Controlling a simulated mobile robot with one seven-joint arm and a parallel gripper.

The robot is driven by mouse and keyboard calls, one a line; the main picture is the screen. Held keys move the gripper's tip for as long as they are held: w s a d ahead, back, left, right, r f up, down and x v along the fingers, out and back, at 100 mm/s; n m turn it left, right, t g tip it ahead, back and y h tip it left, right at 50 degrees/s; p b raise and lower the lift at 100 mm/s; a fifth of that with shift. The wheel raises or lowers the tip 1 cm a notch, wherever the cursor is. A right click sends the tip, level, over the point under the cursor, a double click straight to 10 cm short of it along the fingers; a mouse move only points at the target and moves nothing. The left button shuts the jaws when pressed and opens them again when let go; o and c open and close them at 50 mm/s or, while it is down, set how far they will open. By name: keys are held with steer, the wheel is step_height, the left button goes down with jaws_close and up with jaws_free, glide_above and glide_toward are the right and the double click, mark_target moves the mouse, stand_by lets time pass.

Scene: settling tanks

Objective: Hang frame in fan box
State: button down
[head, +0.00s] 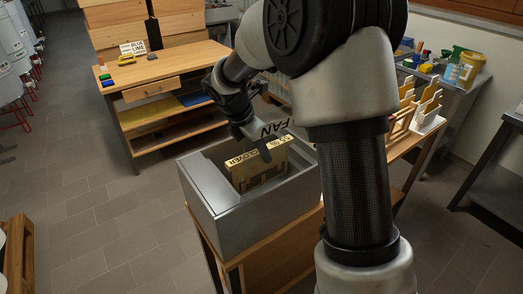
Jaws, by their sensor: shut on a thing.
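The fan box (235,225) is a grey open-topped metal box on a wooden stand, with a white "FAN" sign (275,128) behind it, partly hidden by my arm. The frame (247,172) is a yellowish wooden panel with dark lettering on its face and top bar. It is upright, with its lower part inside the box opening. My gripper (258,154) is shut on the frame's top bar from above. I cannot tell whether the frame touches the box or rests on its rims. My arm hides the box's right end.
A wooden workbench (172,62) with a "BLUE LINE" sign (133,48) stands behind on the left. Wooden crates (120,25) are stacked beyond it. More frames stand in a rack (420,110) on the right. A metal table (468,90) holds bottles and tubs.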

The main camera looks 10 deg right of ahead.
steer(key=shift+f+b, duration=1.9)
steer(key=shift+f, duration=1.5)
steer(key=c, duration=1.5)
jaws_free()
steer(key=p+v, duration=0.2)
steer(key=v, duration=1.5)
steer(key=shift+r, duration=0.25)
